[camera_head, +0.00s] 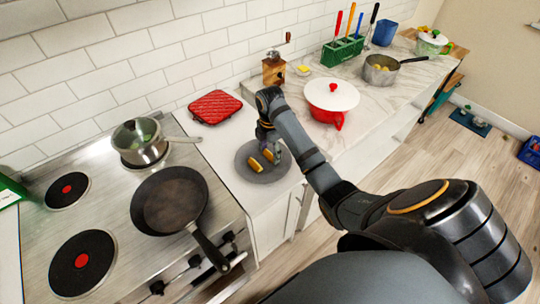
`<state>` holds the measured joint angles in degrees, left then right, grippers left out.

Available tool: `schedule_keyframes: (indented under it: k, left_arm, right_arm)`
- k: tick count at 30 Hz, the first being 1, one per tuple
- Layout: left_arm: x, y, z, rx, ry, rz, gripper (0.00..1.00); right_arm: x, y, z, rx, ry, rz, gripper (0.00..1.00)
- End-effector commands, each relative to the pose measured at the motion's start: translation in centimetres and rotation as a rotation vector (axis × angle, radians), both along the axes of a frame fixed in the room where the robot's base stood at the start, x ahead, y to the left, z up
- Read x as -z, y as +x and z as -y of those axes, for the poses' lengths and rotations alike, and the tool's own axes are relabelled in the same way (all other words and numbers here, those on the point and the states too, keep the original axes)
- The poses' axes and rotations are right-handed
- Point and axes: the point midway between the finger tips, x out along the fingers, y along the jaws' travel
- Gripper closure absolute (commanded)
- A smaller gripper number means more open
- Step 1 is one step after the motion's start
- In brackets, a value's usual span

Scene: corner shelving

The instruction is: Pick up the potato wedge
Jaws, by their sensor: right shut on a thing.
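Two yellow-brown potato wedges are at the round grey plate (250,176) on the counter. One potato wedge (254,164) lies free on the left of the plate. The other potato wedge (268,156) is at the fingertips of my right gripper (270,151), which points down over the plate and is shut on it. The fingers partly hide this wedge, and I cannot tell whether it still touches the plate. My left gripper is not in view.
A red quilted mat (215,106) lies behind the plate. A red pot with a white lid (331,97) stands to the right, close to my forearm. A wooden grinder (274,72) is behind. A black frying pan (168,203) and a lidded saucepan (140,148) sit on the stove.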

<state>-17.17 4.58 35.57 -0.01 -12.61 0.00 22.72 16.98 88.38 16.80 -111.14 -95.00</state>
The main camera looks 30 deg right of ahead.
Motion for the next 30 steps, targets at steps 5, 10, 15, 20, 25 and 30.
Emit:
schedule_keyframes:
  k: [5, 10, 15, 20, 25, 30]
  left_arm:
    - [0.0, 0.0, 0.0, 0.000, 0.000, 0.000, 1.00]
    - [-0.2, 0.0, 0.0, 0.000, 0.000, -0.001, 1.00]
    - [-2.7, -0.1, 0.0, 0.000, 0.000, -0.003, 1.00]
    - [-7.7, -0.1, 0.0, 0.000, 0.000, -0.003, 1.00]
    - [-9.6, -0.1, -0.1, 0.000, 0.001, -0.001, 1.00]
    - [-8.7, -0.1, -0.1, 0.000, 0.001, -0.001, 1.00]
  right_arm:
    - [0.0, 0.0, 0.0, 0.000, 0.000, 0.000, 0.62]
    - [-1.3, 0.1, 0.0, 0.000, -0.001, 0.002, 0.62]
    - [-5.1, -0.8, 0.1, 0.000, -0.003, -0.002, 0.62]
    - [-9.2, -3.9, 0.0, -0.001, -0.004, -0.003, 0.62]
    - [-11.0, -8.7, 0.0, -0.004, -0.009, -0.003, 0.62]
    - [-12.0, -12.4, -0.2, -0.004, -0.008, -0.002, 0.62]
